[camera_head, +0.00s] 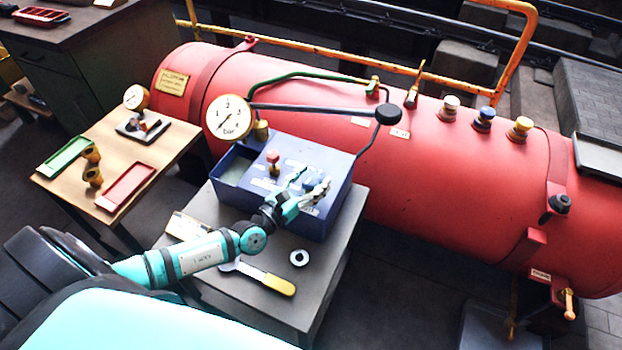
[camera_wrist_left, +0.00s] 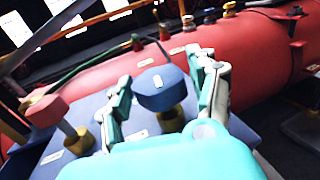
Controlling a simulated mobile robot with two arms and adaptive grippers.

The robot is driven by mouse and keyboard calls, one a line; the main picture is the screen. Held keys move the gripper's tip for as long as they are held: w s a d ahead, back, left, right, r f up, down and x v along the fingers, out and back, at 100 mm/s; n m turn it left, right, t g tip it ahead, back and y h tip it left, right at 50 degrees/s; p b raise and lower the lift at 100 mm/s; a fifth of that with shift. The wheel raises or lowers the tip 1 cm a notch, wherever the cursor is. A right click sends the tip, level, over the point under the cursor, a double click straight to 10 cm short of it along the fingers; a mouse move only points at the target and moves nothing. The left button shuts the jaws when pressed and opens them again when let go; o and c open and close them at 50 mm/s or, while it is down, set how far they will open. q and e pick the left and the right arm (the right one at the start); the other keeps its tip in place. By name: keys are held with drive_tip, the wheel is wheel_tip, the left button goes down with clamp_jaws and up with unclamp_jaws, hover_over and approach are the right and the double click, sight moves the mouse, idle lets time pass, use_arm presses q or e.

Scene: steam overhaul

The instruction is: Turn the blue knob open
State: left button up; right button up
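The blue knob (camera_wrist_left: 162,88) is an angular blue handle on a brass stem, standing on the sloped top of a blue box (camera_head: 336,198). My left gripper (camera_head: 311,182) is over the right part of that top. In the left wrist view its fingers (camera_wrist_left: 162,78) are spread, one on each side of the blue knob. Narrow gaps seem to show; I cannot tell whether either finger touches it. In the head view the knob is mostly hidden by the fingers. A red knob (camera_head: 273,157) on a brass stem stands to the left on the same top. My right gripper is out of view.
A pressure gauge (camera_head: 229,117) stands beside the blue box. A yellow-handled tool (camera_head: 266,279) and a ring (camera_head: 299,258) lie on the bench's front.

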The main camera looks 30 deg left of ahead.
use_arm(q)
drive_tip(key=c, duration=0.9)
drive_tip(key=shift+o, duration=0.2)
drive_tip(key=shift+r+n+y+p, duration=0.25)
drive_tip(key=shift+n+y+p, duration=0.4)
drive_tip(key=shift+p, duration=0.25)
drive_tip(key=shift+f+y, duration=0.2)
drive_tip(key=shift+y, duration=0.35)
drive_tip(key=o, duration=1.2)
drive_tip(key=shift+s, duration=0.1)
drive_tip(key=s+a, duration=0.1)
drive_tip(key=s, duration=1)
drive_tip(key=shift+s, duration=0.4)
